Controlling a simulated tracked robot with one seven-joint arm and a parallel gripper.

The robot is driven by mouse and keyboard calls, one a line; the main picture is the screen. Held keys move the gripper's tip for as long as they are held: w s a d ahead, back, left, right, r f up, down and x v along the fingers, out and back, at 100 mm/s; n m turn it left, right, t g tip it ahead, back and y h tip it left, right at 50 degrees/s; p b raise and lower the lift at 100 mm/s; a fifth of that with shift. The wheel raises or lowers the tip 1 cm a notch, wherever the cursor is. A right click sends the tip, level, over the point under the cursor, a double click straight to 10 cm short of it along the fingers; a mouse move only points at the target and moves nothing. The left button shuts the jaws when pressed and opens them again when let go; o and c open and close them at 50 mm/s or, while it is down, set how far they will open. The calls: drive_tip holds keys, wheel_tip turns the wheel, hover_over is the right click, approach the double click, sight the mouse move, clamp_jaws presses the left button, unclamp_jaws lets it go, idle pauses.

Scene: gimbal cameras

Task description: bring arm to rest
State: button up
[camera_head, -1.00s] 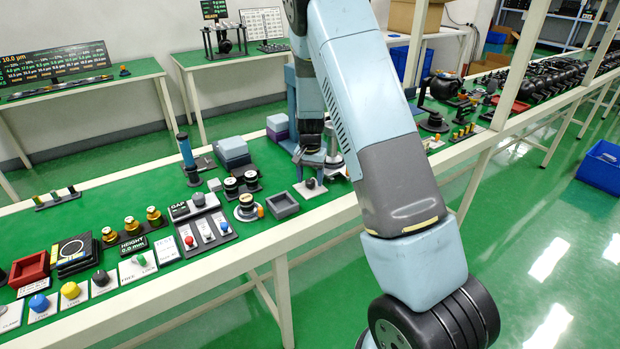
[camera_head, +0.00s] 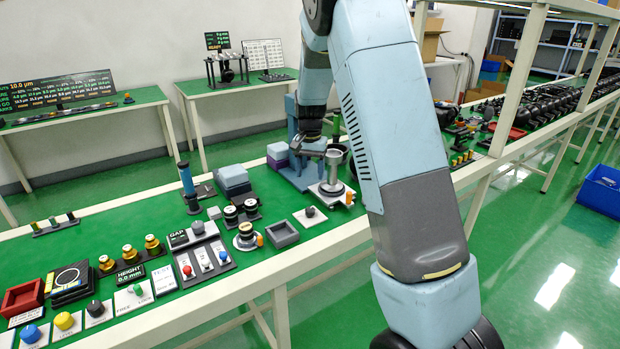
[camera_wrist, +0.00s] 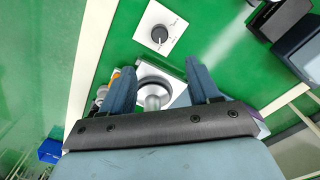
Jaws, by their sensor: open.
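My arm, light blue and grey, rises from the lower right of the head view and bends over at the top. My gripper (camera_head: 312,146) hangs above the green bench top (camera_head: 120,222), beside a blue stand (camera_head: 297,172). The wrist view shows my gripper's two blue fingers (camera_wrist: 160,88) wide apart with nothing held. Beyond them is a silver round part (camera_wrist: 152,101) on a white plate. In the head view a silver cylinder (camera_head: 334,166) stands on a pale plate just right of my gripper. Whether they touch is unclear.
A knob on a white plate (camera_head: 310,216) and a grey tray (camera_head: 282,234) lie in front of the stand. Knobs, buttons and gauges crowd the bench to the left. A cream post (camera_head: 515,75) stands right of my arm. A blue crate (camera_head: 601,192) sits on the floor.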

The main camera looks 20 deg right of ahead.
drive_tip(key=shift+r, duration=0.1)
drive_tip(key=s+d+r+n+t+y, duration=0.1)
drive_tip(key=s+r+n+t, duration=0.2)
drive_tip(key=s+r, duration=1.4)
drive_tip(key=s+r+n+t, duration=0.1)
drive_tip(key=s, duration=0.9)
drive_tip(key=s+r+n+t+h, duration=0.1)
drive_tip(key=s+r+n, duration=0.1)
drive_tip(key=s, duration=0.8)
drive_tip(key=shift+r+t, duration=0.3)
